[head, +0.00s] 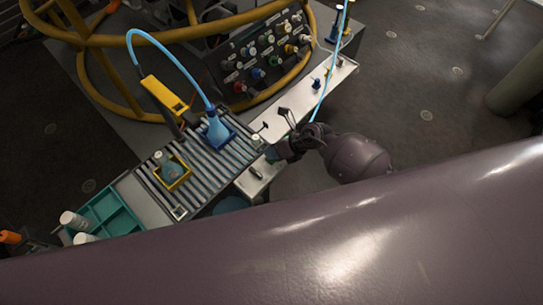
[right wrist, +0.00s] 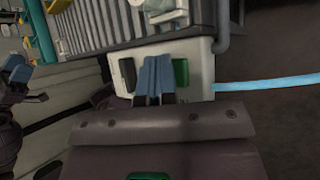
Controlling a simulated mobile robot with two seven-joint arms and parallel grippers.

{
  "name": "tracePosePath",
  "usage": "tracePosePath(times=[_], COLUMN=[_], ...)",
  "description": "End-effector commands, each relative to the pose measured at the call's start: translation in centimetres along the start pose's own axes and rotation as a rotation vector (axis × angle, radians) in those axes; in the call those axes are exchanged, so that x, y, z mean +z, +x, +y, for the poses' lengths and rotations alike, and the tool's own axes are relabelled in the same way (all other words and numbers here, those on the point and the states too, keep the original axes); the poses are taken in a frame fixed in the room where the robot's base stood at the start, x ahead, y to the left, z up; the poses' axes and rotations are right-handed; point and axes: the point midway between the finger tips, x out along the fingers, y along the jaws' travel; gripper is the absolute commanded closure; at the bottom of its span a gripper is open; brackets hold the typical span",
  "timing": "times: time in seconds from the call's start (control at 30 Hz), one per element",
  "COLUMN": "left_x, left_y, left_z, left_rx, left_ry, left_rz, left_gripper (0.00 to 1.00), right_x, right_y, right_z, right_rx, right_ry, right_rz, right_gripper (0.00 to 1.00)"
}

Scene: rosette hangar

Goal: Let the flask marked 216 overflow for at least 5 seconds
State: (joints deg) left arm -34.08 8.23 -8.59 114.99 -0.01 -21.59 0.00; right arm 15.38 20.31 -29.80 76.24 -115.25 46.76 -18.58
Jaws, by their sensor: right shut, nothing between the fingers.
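A flask with blue liquid (head: 216,130) stands in a blue tray on the slatted rack, with a light blue hose (head: 168,48) reaching its neck. A second flask (head: 168,168) with grey-blue contents stands in a yellow tray (head: 181,180). I cannot read a number on either, nor tell whether liquid spills. My right gripper (head: 276,153) is shut and empty beside the white plate; in the right wrist view its blue fingertips (right wrist: 158,75) are between a green button (right wrist: 180,72) and a dark one (right wrist: 128,73). A dark jointed part (right wrist: 15,80) at left may be my left gripper.
The slatted rack (head: 205,165) carries both trays. A yellow device (head: 163,93) and a panel of coloured knobs (head: 262,52) stand behind. A teal tray (head: 125,212) with white containers is at the left. My own arm hides the foreground.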

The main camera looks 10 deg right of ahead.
Motion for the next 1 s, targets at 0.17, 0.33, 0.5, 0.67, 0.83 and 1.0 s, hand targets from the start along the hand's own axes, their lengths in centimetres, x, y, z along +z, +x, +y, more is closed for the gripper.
tracePosePath(times=[0.17, 0.33, 0.5, 0.67, 0.83, 1.0], left_x=[0.20, 0.21, 0.18, -0.01, -0.34, -0.42], left_y=[-0.11, -0.11, -0.09, 0.02, 0.21, 0.26], left_z=[-0.01, -0.02, -0.01, 0.00, 0.03, 0.03], left_rx=[-0.001, -0.001, -0.001, 0.000, 0.001, 0.001], left_ry=[-0.001, 0.000, 0.000, 0.000, 0.001, 0.001], left_rz=[-0.004, -0.004, -0.003, 0.000, 0.007, 0.008], left_gripper=[0.57, 0.57, 0.57, 0.57, 0.57, 0.57], right_x=[-0.07, -0.07, -0.07, -0.07, -0.07, -0.07], right_y=[0.02, 0.02, 0.02, 0.02, 0.02, 0.02], right_z=[-0.03, -0.03, -0.03, -0.03, -0.03, -0.03], right_rx=[0.000, 0.000, 0.000, 0.000, 0.000, 0.000], right_ry=[0.000, 0.000, 0.000, 0.000, 0.000, 0.000], right_rz=[0.001, 0.001, 0.001, 0.001, 0.001, 0.001], right_gripper=[1.00, 1.00, 1.00, 1.00, 1.00, 1.00])
